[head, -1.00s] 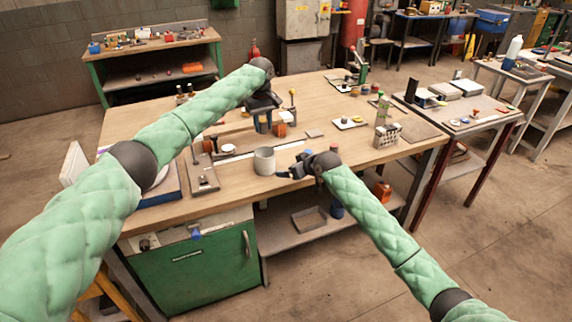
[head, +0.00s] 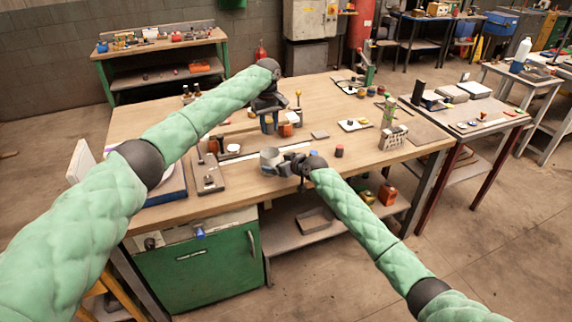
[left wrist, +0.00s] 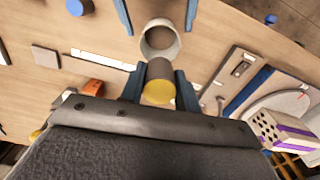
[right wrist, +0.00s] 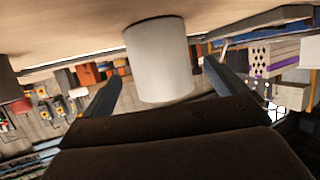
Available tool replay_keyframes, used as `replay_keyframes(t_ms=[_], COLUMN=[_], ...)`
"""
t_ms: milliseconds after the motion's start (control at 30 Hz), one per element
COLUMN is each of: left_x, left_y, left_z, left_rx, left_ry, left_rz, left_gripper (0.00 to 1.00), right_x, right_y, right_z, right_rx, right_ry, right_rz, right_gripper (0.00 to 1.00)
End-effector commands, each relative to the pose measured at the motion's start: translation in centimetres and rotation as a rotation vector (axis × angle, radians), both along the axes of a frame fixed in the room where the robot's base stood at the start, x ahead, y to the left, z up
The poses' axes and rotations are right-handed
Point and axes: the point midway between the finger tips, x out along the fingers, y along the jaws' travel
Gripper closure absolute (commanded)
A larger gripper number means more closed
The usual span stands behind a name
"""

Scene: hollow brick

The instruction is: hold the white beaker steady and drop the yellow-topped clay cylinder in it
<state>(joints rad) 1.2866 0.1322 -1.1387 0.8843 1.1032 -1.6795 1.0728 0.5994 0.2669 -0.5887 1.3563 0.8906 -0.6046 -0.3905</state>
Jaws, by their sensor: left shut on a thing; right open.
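The white beaker (head: 270,162) stands upright on the table near its front edge. The left wrist view looks down into its open mouth (left wrist: 160,38). My left gripper (head: 269,128) is above the table, behind the beaker in the head view. It is shut on the yellow-topped clay cylinder (left wrist: 158,93), seen between its fingers in the left wrist view. The cylinder is not clear in the head view. My right gripper (right wrist: 163,75) is open, with one finger on each side of the beaker (right wrist: 160,62); whether they touch it is unclear.
An orange block (head: 286,130) is close to my left gripper. A grey plate with an upright post (head: 207,180) lies left of the beaker. A dark red-topped cylinder (head: 339,151) stands to its right, and a white holed rack (head: 393,138) further right.

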Motion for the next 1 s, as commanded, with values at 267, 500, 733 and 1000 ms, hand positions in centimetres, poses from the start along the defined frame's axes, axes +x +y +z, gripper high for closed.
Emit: replay_keyframes(t_ms=[267, 500, 733, 1000], left_x=[0.0, 0.0, 0.0, 0.0], left_y=[0.0, 0.0, 0.0, 0.0], left_z=[0.0, 0.0, 0.0, 0.0], left_rx=[0.000, 0.000, 0.000, 0.000], left_ry=[0.000, 0.000, 0.000, 0.000], left_rz=[0.000, 0.000, 0.000, 0.000], left_gripper=[0.92, 0.92, 0.92, 0.92], right_x=[2.6, 3.3, 3.3, 3.3], right_y=[2.2, 2.9, 2.9, 2.9], right_z=[-1.3, -1.7, -1.8, -1.8], right_rx=[0.001, 0.001, 0.000, 0.000], right_ry=[0.001, 0.000, -0.001, 0.000], right_rz=[0.000, 0.000, -0.001, -0.001], right_gripper=[0.04, 0.04, 0.04, 0.53])
